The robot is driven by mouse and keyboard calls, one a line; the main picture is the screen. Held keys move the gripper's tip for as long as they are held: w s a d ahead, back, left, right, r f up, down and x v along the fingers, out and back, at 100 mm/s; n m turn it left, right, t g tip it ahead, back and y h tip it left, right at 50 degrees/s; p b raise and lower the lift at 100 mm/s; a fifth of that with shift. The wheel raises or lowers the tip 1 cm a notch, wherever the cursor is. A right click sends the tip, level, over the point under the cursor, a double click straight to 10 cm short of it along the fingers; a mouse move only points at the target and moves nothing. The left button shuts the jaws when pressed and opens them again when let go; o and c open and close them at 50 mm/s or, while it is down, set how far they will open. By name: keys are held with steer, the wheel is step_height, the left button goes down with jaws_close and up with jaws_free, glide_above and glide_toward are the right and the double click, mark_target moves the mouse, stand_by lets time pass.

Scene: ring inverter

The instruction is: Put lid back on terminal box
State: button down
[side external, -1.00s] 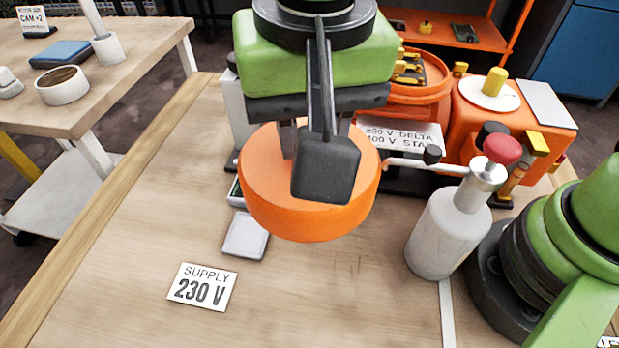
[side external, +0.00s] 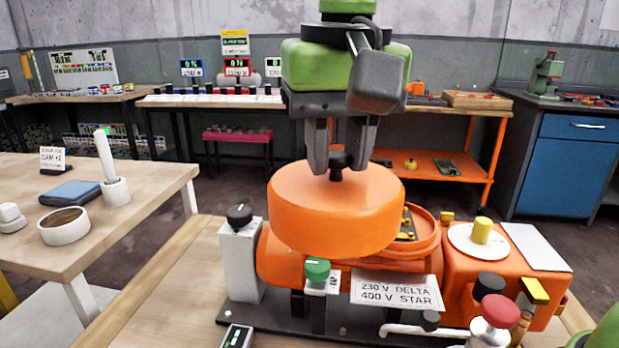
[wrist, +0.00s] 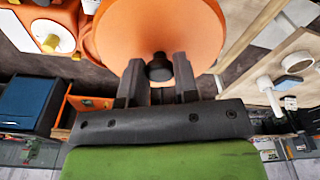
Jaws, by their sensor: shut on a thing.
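The orange round lid (side external: 325,215) hangs level from its black knob (side external: 338,160). My gripper (side external: 339,170) is shut on that knob from above; the wrist view also shows the knob (wrist: 159,68) between the fingers, with the lid (wrist: 150,25) beyond. The open orange terminal box (side external: 428,240) is behind and right of the lid in the side view. Some brass terminals (side external: 408,225) show in it; the lid hides its left part. I cannot tell the exact gap between lid and box.
A grey post with a black knob (side external: 239,215) stands left of the lid. A green knob (side external: 317,269) and the voltage sign (side external: 396,290) are in front. A yellow knob on a white disc (side external: 481,232) and a red-capped bottle (side external: 497,318) are right.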

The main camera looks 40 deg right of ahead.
steer(key=w+d, duration=0.3)
steer(key=d, duration=1.2)
steer(key=shift+f, duration=3.5)
steer(key=shift+f, duration=0.15)
steer(key=shift+c, duration=1.5)
jaws_free()
step_height(320, 180, up, 7)
